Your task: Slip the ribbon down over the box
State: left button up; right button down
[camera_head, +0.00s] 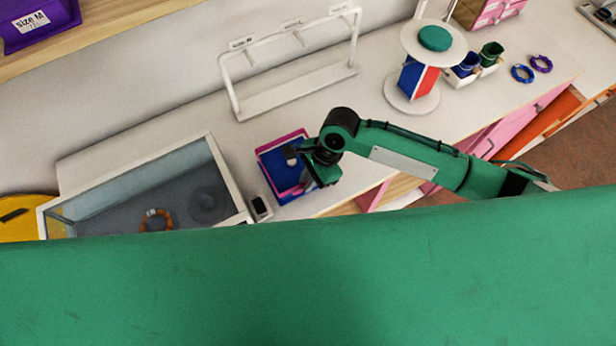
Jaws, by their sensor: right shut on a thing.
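A blue box (276,166) sits on the white counter, left of my right gripper. A pink band, which looks like the ribbon (282,140), shows along the box's far and left edges. I cannot tell whether it is around the box or above it. My right gripper (303,160) is over the box's right side and shut, apparently on the ribbon. The gripper hides that side of the ribbon and the grip itself. A small pale round spot shows on the box beside the fingers. My left gripper is not in view.
A glass-sided tray (222,170) with an orange ring (157,220) stands left. A small dark-faced device (260,207) sits between tray and box. A white rack (297,93) stands behind. A round two-tier stand (411,104), cups and bead rings are at right.

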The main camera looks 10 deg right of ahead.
jog(key=c, duration=1)
grip_release()
jog(key=shift+o, duration=0.2)
notch_tip(320, 180, up, 3)
jog(key=p, duration=0.4)
jog(key=shift+r, duration=2.5)
